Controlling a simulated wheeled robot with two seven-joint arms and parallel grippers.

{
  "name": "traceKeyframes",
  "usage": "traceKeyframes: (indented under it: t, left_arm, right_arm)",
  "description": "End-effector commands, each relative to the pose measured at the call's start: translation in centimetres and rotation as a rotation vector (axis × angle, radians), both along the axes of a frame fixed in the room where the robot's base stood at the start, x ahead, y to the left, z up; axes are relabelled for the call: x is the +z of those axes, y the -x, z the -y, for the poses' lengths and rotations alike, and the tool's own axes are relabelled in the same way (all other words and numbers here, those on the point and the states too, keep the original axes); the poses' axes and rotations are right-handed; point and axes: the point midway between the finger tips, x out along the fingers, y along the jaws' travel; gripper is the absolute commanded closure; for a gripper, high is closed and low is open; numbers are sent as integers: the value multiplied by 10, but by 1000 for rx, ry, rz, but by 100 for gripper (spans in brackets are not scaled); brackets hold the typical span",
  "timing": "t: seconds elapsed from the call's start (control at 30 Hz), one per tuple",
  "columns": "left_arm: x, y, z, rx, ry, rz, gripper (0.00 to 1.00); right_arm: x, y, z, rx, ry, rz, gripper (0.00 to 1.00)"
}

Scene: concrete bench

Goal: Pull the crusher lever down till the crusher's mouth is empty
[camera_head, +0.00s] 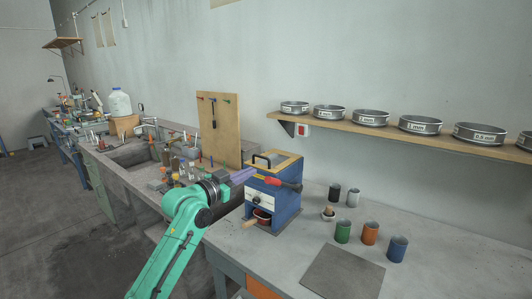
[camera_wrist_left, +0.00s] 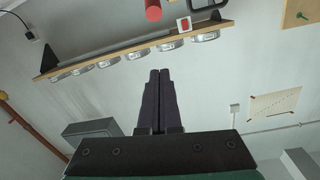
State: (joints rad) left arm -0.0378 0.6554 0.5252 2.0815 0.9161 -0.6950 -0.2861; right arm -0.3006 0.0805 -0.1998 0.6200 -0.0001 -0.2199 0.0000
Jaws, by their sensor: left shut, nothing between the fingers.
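The crusher (camera_head: 287,205) is a blue box with a tan top and a pale front panel, standing on the bench. Its lever (camera_head: 279,181), red with a dark end, runs roughly level across the upper front. A black loop handle (camera_head: 263,158) stands on the top; I cannot see into the mouth. My left gripper (camera_head: 254,173) is shut and empty, its purple fingers close to the lever's left end; I cannot tell whether they touch. In the left wrist view the shut fingertips (camera_wrist_left: 160,73) stand below a red rod end (camera_wrist_left: 153,12), with a gap between. My right gripper is out of view.
Green (camera_head: 343,232), orange (camera_head: 370,233) and blue (camera_head: 397,249) cups stand to the right, near a grey mat (camera_head: 342,272). Bottles and a pegboard (camera_head: 228,130) are to the left. Sieves line a wall shelf (camera_head: 400,131).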

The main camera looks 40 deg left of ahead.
Motion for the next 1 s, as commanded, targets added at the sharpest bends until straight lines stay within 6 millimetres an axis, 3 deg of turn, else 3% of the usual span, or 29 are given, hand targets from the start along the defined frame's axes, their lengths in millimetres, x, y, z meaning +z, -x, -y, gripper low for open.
traceKeyframes:
  t: [0.43, 0.93, 1.0]
  left_arm:
    - [2, -7, 5, -19, -3, -15, 100]
    - [2, -103, 9, -17, -3, -16, 100]
    - [-15, -96, 7, -16, -2, -22, 100]
  right_arm:
    - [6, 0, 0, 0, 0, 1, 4]
    - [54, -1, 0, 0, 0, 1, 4]
    - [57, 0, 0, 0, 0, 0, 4]
